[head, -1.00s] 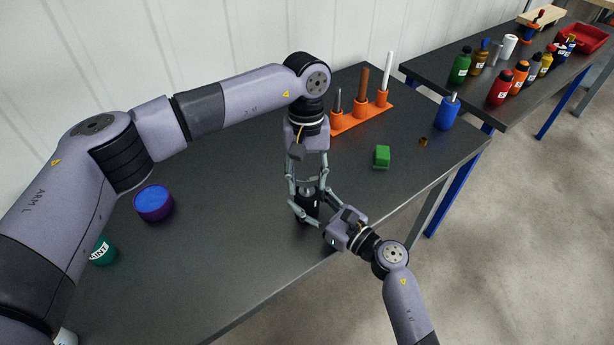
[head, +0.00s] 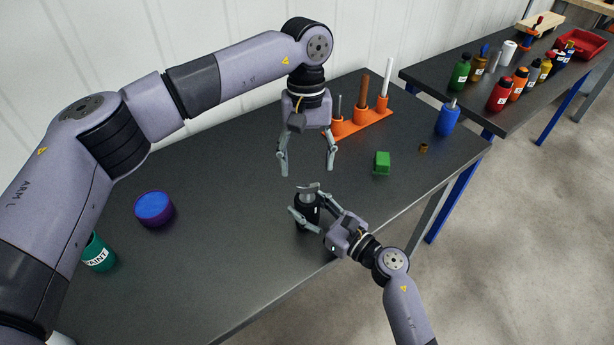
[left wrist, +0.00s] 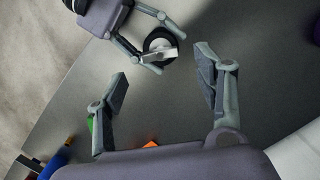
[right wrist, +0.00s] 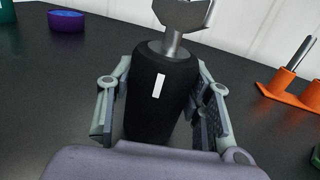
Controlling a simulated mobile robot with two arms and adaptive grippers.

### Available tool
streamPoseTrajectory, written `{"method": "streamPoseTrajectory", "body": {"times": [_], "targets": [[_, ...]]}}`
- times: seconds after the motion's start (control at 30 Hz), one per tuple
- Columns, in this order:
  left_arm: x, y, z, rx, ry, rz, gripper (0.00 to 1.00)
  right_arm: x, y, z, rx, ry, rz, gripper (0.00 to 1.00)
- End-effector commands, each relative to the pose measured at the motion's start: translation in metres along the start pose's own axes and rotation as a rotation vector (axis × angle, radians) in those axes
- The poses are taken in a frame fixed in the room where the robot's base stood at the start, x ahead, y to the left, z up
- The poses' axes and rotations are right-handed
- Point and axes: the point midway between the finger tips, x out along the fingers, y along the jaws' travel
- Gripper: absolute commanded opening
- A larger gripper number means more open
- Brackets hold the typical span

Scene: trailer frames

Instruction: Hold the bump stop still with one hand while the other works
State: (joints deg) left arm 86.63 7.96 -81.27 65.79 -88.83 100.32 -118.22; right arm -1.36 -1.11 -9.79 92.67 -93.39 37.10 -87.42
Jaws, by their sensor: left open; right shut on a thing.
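The bump stop (head: 306,217) is a black cylinder with a metal stem and a flat metal piece on top. It stands upright near the table's front edge. My right gripper (head: 309,207) is shut on its black body from the front. In the right wrist view the body (right wrist: 161,100) sits between the fingers and shows a white mark. My left gripper (head: 308,170) is open and empty, pointing down above the bump stop, apart from its metal top. In the left wrist view the bump stop (left wrist: 158,40) lies beyond the open fingers.
An orange stand (head: 358,123) with upright rods is behind, to the right. A green block (head: 382,163), a small brass piece (head: 423,148) and a blue bottle (head: 448,119) lie right. A purple-blue round container (head: 154,210) and a green paint can (head: 97,253) are left.

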Motion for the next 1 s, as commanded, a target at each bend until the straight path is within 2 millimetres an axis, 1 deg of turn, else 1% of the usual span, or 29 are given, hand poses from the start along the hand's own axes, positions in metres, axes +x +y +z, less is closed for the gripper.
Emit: {"method": "streamPoseTrajectory", "body": {"times": [0.03, 0.1, 0.2, 0.27, 0.37, 0.47, 0.57, 0.7, 1.0], "targets": [[-0.012, 0.000, -0.001, -0.002, 0.004, 0.002, 0.62, 0.000, 0.000, -0.001, 0.000, 0.001, -0.001, 0.14], [-0.025, 0.000, -0.001, -0.001, 0.004, 0.000, 0.62, 0.000, 0.000, -0.001, 0.000, 0.001, 0.000, 0.14], [-0.040, 0.000, -0.001, 0.000, 0.002, 0.000, 0.62, 0.000, 0.000, -0.001, 0.000, 0.001, 0.000, 0.14], [-0.046, 0.000, -0.001, 0.000, 0.002, 0.000, 0.62, 0.000, 0.000, -0.001, 0.000, 0.001, 0.000, 0.14], [-0.051, 0.000, 0.000, -0.006, 0.000, 0.002, 0.56, 0.000, 0.000, -0.001, 0.000, 0.001, 0.000, 0.14], [-0.051, -0.001, 0.001, -0.051, -0.002, 0.015, 0.50, 0.000, 0.000, -0.001, 0.000, 0.001, 0.000, 0.14], [-0.047, -0.003, 0.002, -0.161, -0.006, 0.047, 0.43, 0.000, 0.000, -0.001, 0.000, 0.001, -0.001, 0.14], [-0.040, -0.009, 0.005, -0.412, -0.018, 0.120, 0.34, 0.000, 0.000, -0.001, 0.000, 0.001, -0.001, 0.14], [-0.035, -0.027, 0.012, -1.034, -0.090, 0.294, 0.33, 0.000, 0.000, -0.001, 0.000, 0.001, -0.001, 0.14]]}}
